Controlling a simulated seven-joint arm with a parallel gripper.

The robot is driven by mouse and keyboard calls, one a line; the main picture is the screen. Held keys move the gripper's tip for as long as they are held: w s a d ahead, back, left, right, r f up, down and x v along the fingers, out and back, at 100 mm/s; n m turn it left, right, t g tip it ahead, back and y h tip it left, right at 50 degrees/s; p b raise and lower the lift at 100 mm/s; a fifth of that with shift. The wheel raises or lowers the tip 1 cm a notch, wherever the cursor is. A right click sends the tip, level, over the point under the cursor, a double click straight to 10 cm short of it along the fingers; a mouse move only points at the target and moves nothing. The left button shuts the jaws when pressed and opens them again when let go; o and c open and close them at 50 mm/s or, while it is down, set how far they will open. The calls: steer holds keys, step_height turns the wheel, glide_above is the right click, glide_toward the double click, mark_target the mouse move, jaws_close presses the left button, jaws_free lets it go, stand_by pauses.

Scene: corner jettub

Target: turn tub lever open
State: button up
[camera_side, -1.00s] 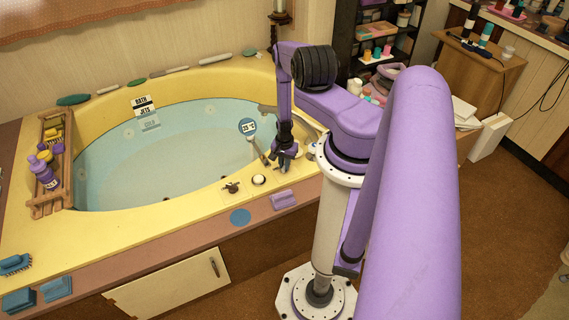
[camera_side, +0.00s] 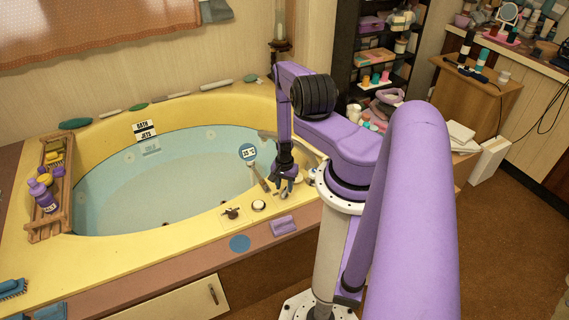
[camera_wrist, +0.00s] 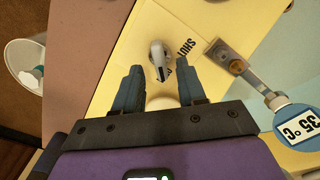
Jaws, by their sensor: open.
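The tub lever (camera_wrist: 158,60) is a small grey-white handle on the yellow tub rim in the wrist view. Black lettering reading "SHUT" (camera_wrist: 180,55) is printed beside it. My gripper (camera_wrist: 160,70) is open, with one dark finger on each side of the lever's near end. I cannot tell whether either finger touches it. In the side view my gripper (camera_side: 285,187) is low over the tub's front right rim, and the lever there is hard to make out behind the fingers.
A round blue thermometer (camera_wrist: 295,123) stands close to the right; it also shows in the side view (camera_side: 247,152). A white round knob (camera_side: 259,206) and a dark fitting (camera_side: 232,213) sit on the rim. A purple block (camera_side: 283,225) lies on the ledge. Water fills the tub (camera_side: 110,245).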

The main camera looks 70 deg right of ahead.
mark_target(284, 191)
step_height(284, 191, up, 15)
steer(key=shift+r, duration=0.2)
stand_by(0.4)
stand_by(0.3)
